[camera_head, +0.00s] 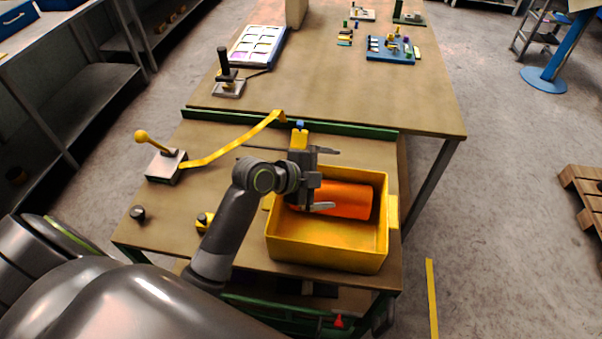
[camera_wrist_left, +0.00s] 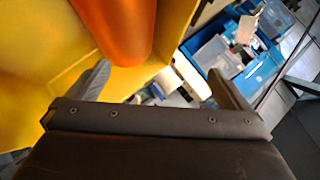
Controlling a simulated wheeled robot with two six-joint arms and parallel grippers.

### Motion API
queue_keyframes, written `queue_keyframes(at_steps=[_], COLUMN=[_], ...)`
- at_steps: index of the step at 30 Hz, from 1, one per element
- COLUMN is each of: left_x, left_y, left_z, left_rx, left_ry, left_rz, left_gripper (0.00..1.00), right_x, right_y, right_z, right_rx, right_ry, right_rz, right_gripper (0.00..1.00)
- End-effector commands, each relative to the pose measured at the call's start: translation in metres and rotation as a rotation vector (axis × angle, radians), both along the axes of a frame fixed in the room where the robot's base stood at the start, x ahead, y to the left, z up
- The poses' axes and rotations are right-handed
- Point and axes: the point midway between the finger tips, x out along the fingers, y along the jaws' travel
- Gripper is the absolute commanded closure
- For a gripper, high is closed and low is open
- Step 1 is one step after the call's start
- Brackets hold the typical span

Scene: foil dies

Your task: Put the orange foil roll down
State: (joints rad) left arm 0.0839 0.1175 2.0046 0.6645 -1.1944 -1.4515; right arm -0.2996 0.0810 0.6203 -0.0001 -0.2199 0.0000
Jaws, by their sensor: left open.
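The orange foil roll (camera_head: 344,200) lies on its side inside the yellow bin (camera_head: 328,252). My left gripper (camera_head: 328,178) is open at the bin's left part, its fingers apart near the roll's left end. In the left wrist view the orange foil roll (camera_wrist_left: 122,28) is at the top, with the yellow bin's wall (camera_wrist_left: 30,95) around it. My left gripper's two fingers (camera_wrist_left: 158,88) stand wide apart there, with nothing between them held. The gripper hides part of the roll's left end. My right gripper is not in view.
The bin stands on the front right of a bench (camera_head: 220,140). A lever with a yellow ball (camera_head: 163,165) and a yellow strip (camera_head: 235,142) lie to the left. A black knob (camera_head: 137,214) stands at the front left. The larger table (camera_head: 330,85) behind has free room.

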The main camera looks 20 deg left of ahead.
Motion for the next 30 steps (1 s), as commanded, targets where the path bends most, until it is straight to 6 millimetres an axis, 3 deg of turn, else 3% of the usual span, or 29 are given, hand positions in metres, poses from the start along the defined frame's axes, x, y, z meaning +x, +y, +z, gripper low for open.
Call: queue_keyframes(at_steps=[17, 30], left_x=[-0.063, -0.08], left_y=[0.049, 0.063], left_z=[0.049, 0.064], left_rx=[0.007, 0.001], left_ry=[-0.001, -0.001], left_rz=[-0.003, -0.001], left_gripper=[0.0, 0.0], right_x=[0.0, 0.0], right_y=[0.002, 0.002], right_z=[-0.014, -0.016], right_rx=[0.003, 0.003], right_ry=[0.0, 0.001], right_rz=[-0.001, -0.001], right_gripper=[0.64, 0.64])
